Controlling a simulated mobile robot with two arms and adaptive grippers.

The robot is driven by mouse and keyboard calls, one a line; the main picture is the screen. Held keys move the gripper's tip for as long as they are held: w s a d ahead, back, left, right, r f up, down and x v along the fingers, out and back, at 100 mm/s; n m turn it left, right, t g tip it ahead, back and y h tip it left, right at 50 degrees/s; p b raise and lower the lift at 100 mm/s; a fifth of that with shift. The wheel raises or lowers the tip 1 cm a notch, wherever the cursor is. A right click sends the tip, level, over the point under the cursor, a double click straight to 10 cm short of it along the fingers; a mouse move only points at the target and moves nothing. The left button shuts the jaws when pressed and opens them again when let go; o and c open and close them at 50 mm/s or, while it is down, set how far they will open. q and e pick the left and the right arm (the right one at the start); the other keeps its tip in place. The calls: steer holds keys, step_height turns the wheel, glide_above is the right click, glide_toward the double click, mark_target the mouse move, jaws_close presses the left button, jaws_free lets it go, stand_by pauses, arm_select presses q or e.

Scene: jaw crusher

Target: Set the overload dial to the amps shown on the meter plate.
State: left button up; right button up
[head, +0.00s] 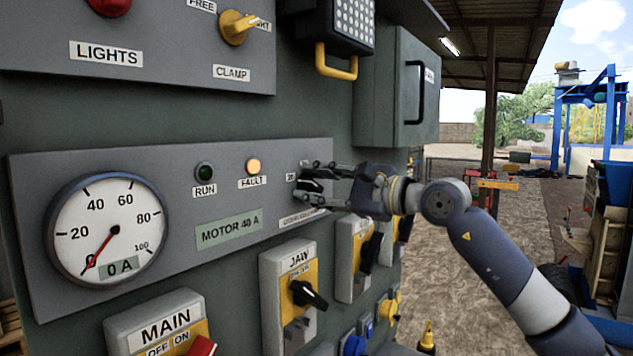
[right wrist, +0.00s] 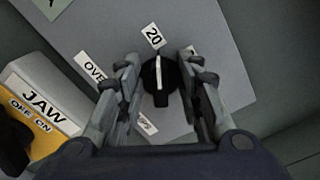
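The overload dial (right wrist: 160,82) is a black round knob with a white pointer line, on the grey panel. In the right wrist view its line points towards the "20" label (right wrist: 153,36). My right gripper (head: 312,187) is at the dial, with one finger on each side of it. In the right wrist view (right wrist: 160,85) a gap shows between the knob and the fingers. The fingers hide part of the scale labels. The meter plate (head: 229,229) reads "MOTOR 40 A". The round meter (head: 108,225) has its needle at 0 and shows "0 A". My left gripper is not in view.
The FAULT lamp (head: 254,167) is amber and the RUN lamp (head: 205,171) is dark green. Below are the JAW switch (head: 308,294) and the MAIN switch (head: 160,325). A grey box with a handle (head: 405,90) juts out above my right arm. Open yard lies to the right.

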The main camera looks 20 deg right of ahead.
jaws_close()
steer(key=shift+m, duration=0.4)
steer(key=m+b, duration=0.1)
steer(key=m, duration=0.2)
steer(key=shift+w+m, duration=0.1)
steer(key=shift+m, duration=0.3)
steer(key=m, duration=0.6)
steer(key=shift+w+d+r+b, duration=0.1)
steer(key=shift+d+r+b, duration=0.05)
steer(key=shift+d+b, duration=0.15)
steer(key=m, duration=1.3)
steer(key=shift+w+d+f, duration=0.2)
steer(key=shift+w+d, duration=0.05)
steer(key=shift+m, duration=0.3)
